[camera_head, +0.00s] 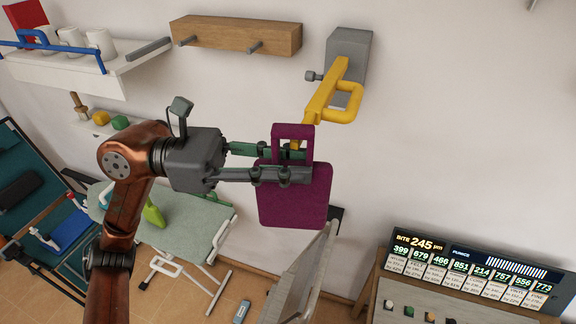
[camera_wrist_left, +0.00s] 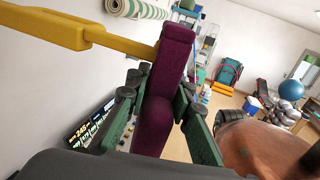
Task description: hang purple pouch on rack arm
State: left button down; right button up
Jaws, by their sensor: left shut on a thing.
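The purple pouch (camera_head: 295,205) has a square body and a loop handle on top. My left gripper (camera_head: 304,163) is shut on the pouch just below its handle and holds it up off any surface. The pouch also shows edge-on between the fingers in the left wrist view (camera_wrist_left: 155,115). The yellow rack arm (camera_head: 325,98) juts from a grey wall block (camera_head: 349,62), and its near end is at the pouch's handle. In the left wrist view the arm's tip (camera_wrist_left: 130,45) reaches the handle; I cannot tell whether it passes through the loop. My right gripper is not in view.
A wooden peg board (camera_head: 236,34) is on the wall above. A white shelf with mugs (camera_head: 95,70) is at upper left. A green-topped ironing board (camera_head: 185,215) stands below my left arm. A lit display panel (camera_head: 470,270) is at lower right.

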pick_arm(q)
jog(key=shift+w+d+f, duration=0.2)
jog(key=shift+w+d, duration=0.05)
jog(key=shift+w, duration=0.45)
jog(key=shift+w+d+f, duration=0.2)
jog(key=shift+w+f, duration=0.05)
jog(key=shift+w, duration=0.45)
jog(key=shift+w+d+f, duration=0.2)
jog(key=shift+w+d, duration=0.05)
jog(key=shift+w, duration=0.45)
jog(key=c, duration=1.6)
grip_release()
jog(key=shift+a, duration=0.1)
